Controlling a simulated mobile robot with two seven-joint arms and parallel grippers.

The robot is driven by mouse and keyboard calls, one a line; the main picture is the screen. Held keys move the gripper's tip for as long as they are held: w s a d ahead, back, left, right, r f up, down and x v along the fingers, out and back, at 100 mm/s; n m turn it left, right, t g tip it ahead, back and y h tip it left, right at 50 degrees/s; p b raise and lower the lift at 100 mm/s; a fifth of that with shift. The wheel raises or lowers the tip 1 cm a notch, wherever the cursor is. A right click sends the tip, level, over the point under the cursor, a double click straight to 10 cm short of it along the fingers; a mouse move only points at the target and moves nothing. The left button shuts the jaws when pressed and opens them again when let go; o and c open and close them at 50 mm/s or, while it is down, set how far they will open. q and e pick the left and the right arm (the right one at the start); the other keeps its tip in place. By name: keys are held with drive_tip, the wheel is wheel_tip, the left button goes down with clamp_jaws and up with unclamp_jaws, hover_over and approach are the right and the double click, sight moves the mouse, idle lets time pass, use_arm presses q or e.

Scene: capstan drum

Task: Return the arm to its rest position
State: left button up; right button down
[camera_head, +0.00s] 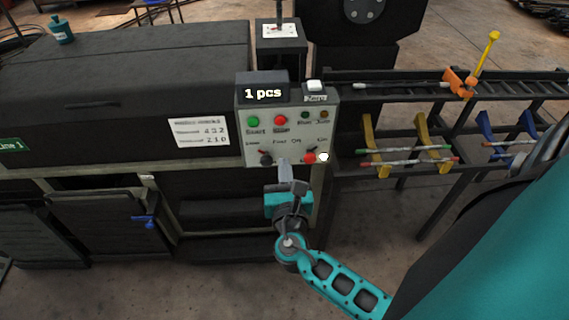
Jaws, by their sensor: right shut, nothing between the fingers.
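My right gripper (285,168) shows in the head view in front of the lower edge of the control panel (243,127). It is shut with nothing between its fingers. My teal right arm reaches up to it from the lower right. The panel carries a green button (253,122), a red button (280,120), small lamps and a row of knobs along its bottom. The gripper's tip hides part of this row, and I cannot tell whether it touches the panel. My left gripper is not in view.
A dark machine housing (100,90) with a white label (199,132) stands at the left. A cabinet door with a blue handle (146,220) is below it. A dark rack (420,95) with yellow supports holding rods stands at the right. Open floor (200,290) shows in front.

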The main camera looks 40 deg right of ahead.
idle(0.7)
drive_tip(key=s+a+f+m+g+y, duration=0.5)
drive_tip(key=f+m, duration=0.4)
drive_tip(key=m, duration=0.5)
drive_tip(key=s+a+m+y+p, duration=0.1)
drive_tip(key=s+a+m+y, duration=0.4)
drive_tip(key=m, duration=0.8)
drive_tip(key=shift+s+r+y, duration=0.45)
drive_tip(key=shift+y, duration=0.15)
